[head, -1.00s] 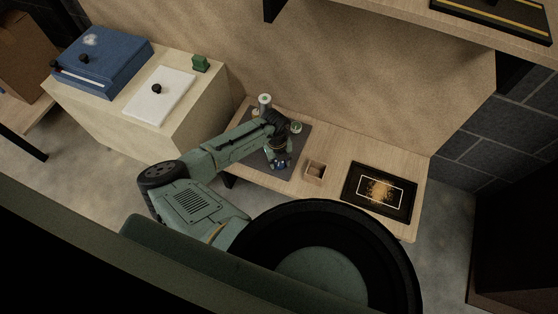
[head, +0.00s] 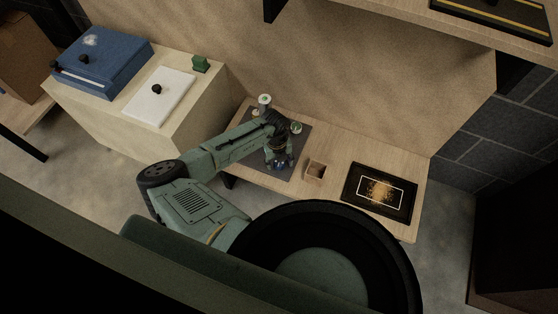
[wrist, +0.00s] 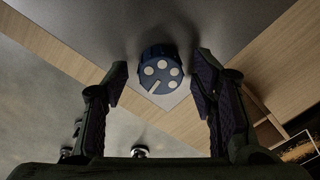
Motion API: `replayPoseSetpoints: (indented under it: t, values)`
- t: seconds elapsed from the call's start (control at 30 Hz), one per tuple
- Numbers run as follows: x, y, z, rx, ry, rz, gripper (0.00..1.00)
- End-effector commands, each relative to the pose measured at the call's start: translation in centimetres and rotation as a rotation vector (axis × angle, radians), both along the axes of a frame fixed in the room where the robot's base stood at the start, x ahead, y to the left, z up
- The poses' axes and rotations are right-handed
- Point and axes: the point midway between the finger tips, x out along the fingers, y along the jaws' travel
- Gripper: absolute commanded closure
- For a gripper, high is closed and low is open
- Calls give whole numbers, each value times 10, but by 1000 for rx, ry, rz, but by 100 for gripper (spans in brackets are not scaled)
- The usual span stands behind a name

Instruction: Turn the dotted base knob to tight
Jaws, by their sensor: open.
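The dotted knob (wrist: 161,67) is dark blue with several white dots and one short white line on its face. The line points toward the lower left in the wrist view. My gripper (wrist: 161,75) is open, with one finger on each side of the knob and a visible gap at both sides. In the head view my gripper (head: 281,162) is low over the dark grey mat (head: 258,158) on the wooden bench. It hides most of what is beneath it there.
A small open wooden box (head: 315,170) stands right of my gripper. A black framed tray (head: 380,191) lies farther right. A pale cylinder (head: 264,101) and a green-topped round thing (head: 296,127) stand behind. The wall panel rises at the bench's back.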

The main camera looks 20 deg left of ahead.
Motion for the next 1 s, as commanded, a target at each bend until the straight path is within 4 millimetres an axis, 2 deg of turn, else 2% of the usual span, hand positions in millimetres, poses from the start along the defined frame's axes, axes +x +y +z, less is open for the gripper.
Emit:
replayPoseSetpoints:
  t: [0.27,0.37,0.47,0.8,1.0]
  values:
    - [0,0,1,1,-1,1,46]
    - [1,1,7,1,-3,0,46]
    - [0,2,22,1,-3,-1,46]
    - [-3,4,92,2,-2,-1,46]
    - [-3,5,115,0,-1,1,46]
